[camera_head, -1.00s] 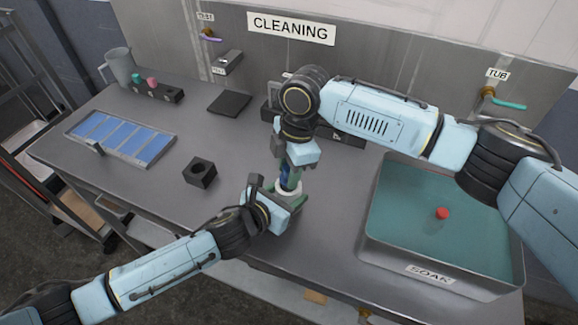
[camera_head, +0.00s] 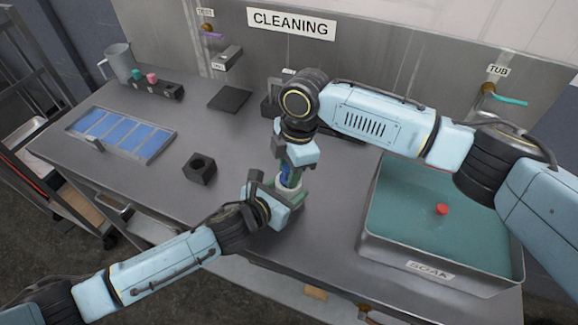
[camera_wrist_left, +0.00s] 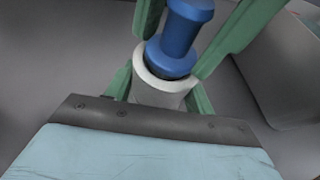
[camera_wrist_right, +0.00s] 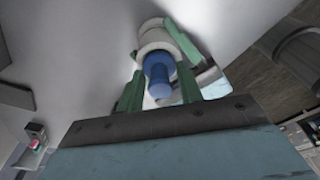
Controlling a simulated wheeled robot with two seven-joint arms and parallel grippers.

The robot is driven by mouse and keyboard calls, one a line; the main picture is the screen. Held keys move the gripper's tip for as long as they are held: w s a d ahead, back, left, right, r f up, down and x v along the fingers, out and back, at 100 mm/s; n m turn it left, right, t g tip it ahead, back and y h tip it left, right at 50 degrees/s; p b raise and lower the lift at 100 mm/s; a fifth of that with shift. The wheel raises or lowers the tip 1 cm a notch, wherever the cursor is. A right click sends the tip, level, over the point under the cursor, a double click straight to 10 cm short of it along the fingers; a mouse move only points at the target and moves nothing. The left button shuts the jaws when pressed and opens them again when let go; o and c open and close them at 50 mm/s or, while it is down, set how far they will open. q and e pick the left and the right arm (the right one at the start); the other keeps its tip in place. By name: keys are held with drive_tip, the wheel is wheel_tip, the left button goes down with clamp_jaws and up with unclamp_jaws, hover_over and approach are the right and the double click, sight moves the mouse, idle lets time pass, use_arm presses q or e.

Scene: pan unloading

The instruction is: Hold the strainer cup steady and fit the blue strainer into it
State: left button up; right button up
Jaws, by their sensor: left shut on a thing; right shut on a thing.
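The white strainer cup (camera_wrist_left: 160,90) stands between the green fingers of my left gripper (camera_wrist_left: 162,92), which is shut on it. The blue strainer (camera_wrist_left: 180,36) is held from above by my right gripper (camera_wrist_right: 158,80), shut on it. In the left wrist view the strainer's lower end is at the cup's mouth, with a dark gap along the rim; it looks slightly tilted there. How deep it sits cannot be told. The right wrist view shows the blue strainer (camera_wrist_right: 159,74) lined up with the white cup (camera_wrist_right: 154,37). In the head view the grippers partly hide both.
A soak tub (camera_head: 440,270) with a red object (camera_head: 442,209) floating is on the right. A black block with a hole (camera_head: 200,168), a blue-panelled tray (camera_head: 122,137), a dark pad (camera_head: 229,99) and a grey jug (camera_head: 118,64) are on the left. The counter's front edge is close.

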drive_tip(key=shift+f, duration=0.2)
drive_tip(key=o, duration=1.1)
drive_tip(key=shift+r, duration=0.1)
use_arm(q)
drive_tip(key=o, duration=1.1)
use_arm(e)
drive_tip(key=r, duration=0.4)
drive_tip(key=d+r, duration=0.1)
drive_tip(key=r, duration=0.6)
drive_tip(key=shift+w+d+r, duration=0.3)
drive_tip(key=shift+d+r, duration=0.05)
use_arm(q)
drive_tip(key=shift+o, duration=0.2)
drive_tip(key=v, duration=1.1)
drive_tip(key=shift+s+a, duration=0.1)
drive_tip(key=shift+s, duration=0.05)
drive_tip(key=shift+s+a+r, duration=0.2)
drive_tip(key=shift+s+r, duration=0.05)
